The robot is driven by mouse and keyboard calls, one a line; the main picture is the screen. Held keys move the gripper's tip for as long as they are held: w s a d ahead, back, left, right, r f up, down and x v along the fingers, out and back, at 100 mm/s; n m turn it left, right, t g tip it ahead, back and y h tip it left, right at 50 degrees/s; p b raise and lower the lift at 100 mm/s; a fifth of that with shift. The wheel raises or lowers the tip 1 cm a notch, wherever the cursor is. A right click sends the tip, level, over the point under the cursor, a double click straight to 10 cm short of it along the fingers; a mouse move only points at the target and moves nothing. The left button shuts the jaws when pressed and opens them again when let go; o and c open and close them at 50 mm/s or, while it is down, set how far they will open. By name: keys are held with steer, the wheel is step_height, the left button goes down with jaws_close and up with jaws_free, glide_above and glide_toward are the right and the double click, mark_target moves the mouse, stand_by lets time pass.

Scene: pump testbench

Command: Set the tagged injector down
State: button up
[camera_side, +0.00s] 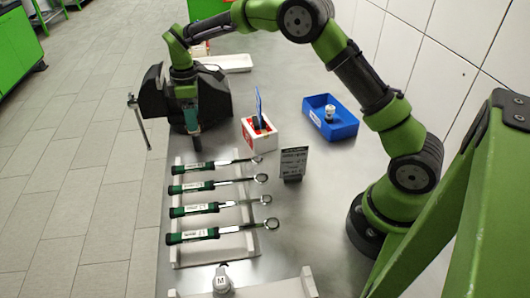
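My gripper (194,132) hangs at the upper left, in front of a black vise (222,95). Its fingers are small and dark here, and I cannot tell whether they are open, shut or holding anything. I cannot make out the tagged injector with certainty. A small white-and-grey part (330,112) stands in a blue bin (345,128) to the right, apart from my gripper. A white and red box (262,138) with a dark piece and an upright blue piece in it stands between them.
Several green-handled wrenches (206,208) lie across a pale rack (176,250). A round piece marked M (221,281) is at the front. A white tray (235,63) lies behind the vise. Bare metal bench shows around the bin.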

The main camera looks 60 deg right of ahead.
steer(key=s+r+m+t, duration=0.1)
steer(key=s+r, duration=0.2)
steer(key=r, duration=0.6)
steer(key=s+r+m+t, duration=0.1)
steer(key=s+r, duration=0.2)
steer(key=r, duration=0.6)
steer(key=s+f+m+t+y, duration=0.1)
steer(key=s+m, duration=0.4)
steer(key=s, duration=0.7)
steer(key=s+f+m+t+y, duration=0.1)
steer(key=s+m+t, duration=0.3)
steer(key=s, duration=0.7)
steer(key=shift+s+d+f+m, duration=0.25)
steer(key=shift+s+f+m, duration=0.1)
steer(key=shift+f+m, duration=0.55)
steer(key=shift+r, duration=0.2)
